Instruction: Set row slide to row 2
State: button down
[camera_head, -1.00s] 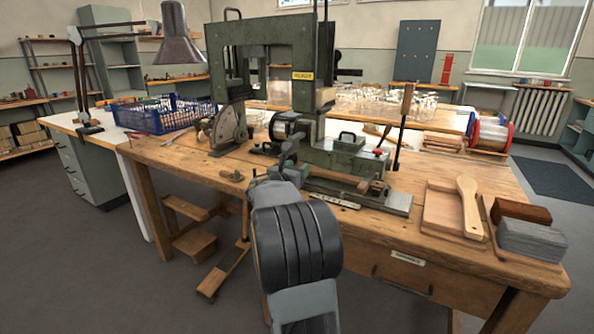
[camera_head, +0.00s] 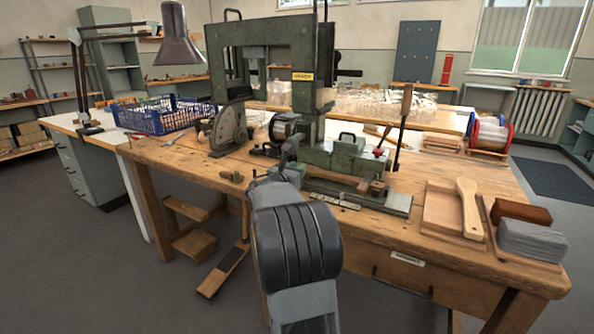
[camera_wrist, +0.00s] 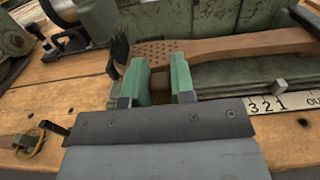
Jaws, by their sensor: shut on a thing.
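In the wrist view my gripper (camera_wrist: 160,82) has its two green fingers close together, with a brown knob (camera_wrist: 160,90) between them. The fingers are shut on this knob, in front of the row slide (camera_wrist: 225,80). A wooden brush (camera_wrist: 205,48) with rows of holes lies along the slide, its handle to the right. A white scale (camera_wrist: 290,102) reads 3, 2, 1, OUT. In the head view the slide (camera_head: 345,192) shows beside my arm, but my arm hides the fingertips.
The green machine (camera_head: 262,32) stands above the slide on the wooden bench (camera_head: 440,240). A lever with a wooden grip (camera_head: 406,98) rises to its right. Bare bench lies in front of the slide.

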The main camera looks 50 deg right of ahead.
jog(key=shift+w+a+p, duration=0.2)
jog(key=shift+w+p, duration=0.1)
jog(key=shift+w, duration=0.6)
jog(key=c, duration=1)
grip_release()
jog(key=shift+o, duration=0.2)
jog(key=p+v, duration=0.2)
jog(key=v, duration=1.2)
jog(key=shift+d, duration=0.1)
